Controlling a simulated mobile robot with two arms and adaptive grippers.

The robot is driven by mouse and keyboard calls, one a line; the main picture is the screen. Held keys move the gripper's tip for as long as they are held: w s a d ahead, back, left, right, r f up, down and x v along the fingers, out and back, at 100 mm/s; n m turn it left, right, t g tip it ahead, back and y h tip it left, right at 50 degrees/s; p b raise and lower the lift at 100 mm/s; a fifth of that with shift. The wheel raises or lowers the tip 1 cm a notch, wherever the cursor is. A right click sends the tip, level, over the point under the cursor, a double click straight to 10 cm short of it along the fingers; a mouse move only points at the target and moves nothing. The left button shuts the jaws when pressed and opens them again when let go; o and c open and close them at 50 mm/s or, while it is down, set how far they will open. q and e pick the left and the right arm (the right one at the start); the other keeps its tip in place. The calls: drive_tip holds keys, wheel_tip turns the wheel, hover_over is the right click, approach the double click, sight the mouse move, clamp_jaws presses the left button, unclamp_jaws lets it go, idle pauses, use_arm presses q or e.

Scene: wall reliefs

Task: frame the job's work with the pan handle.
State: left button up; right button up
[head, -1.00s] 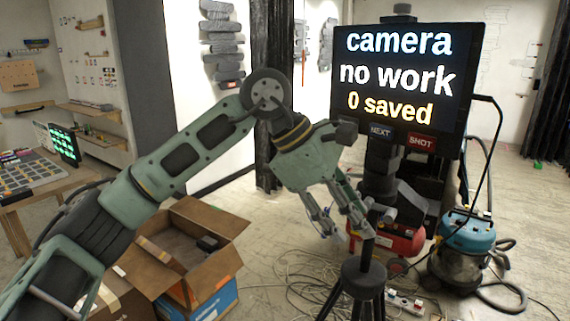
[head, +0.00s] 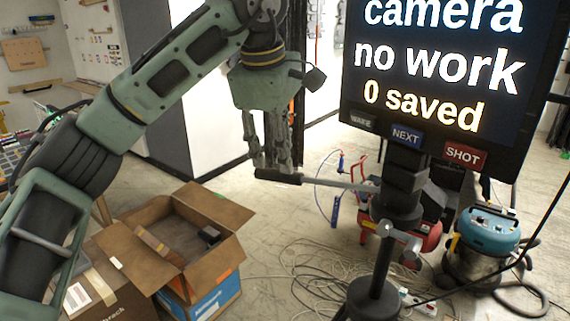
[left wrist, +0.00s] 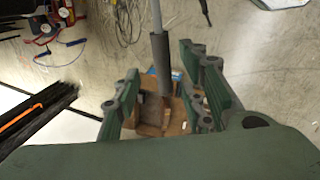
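The pan handle (head: 330,182) is a thin grey rod with a dark grip (head: 278,176), sticking out to the left from the black tripod head (head: 398,195) below the screen. My left gripper (head: 277,163) points down at the dark grip's end. In the left wrist view the rod (left wrist: 157,17) comes in from the top and its grip (left wrist: 162,65) lies between the green fingers, with gaps on both sides. The gripper is open. The screen (head: 435,75) reads "camera", "no work", "0 saved". My right gripper is not in view.
Buttons NEXT (head: 405,136) and SHOT (head: 463,156) sit under the screen. An open cardboard box (head: 185,240) stands on the floor below my left arm. A blue vacuum (head: 487,235) stands right of the tripod. Cables (head: 315,268) lie on the floor.

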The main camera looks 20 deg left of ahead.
sight(281, 174)
use_arm(q)
drive_tip(key=x, duration=0.2)
drive_tip(key=p+x, duration=0.1)
drive_tip(key=x, duration=0.1)
drive_tip(key=shift+s+f, duration=0.1)
drive_tip(key=shift+f, duration=0.8)
drive_tip(key=shift+d, duration=0.1)
clamp_jaws()
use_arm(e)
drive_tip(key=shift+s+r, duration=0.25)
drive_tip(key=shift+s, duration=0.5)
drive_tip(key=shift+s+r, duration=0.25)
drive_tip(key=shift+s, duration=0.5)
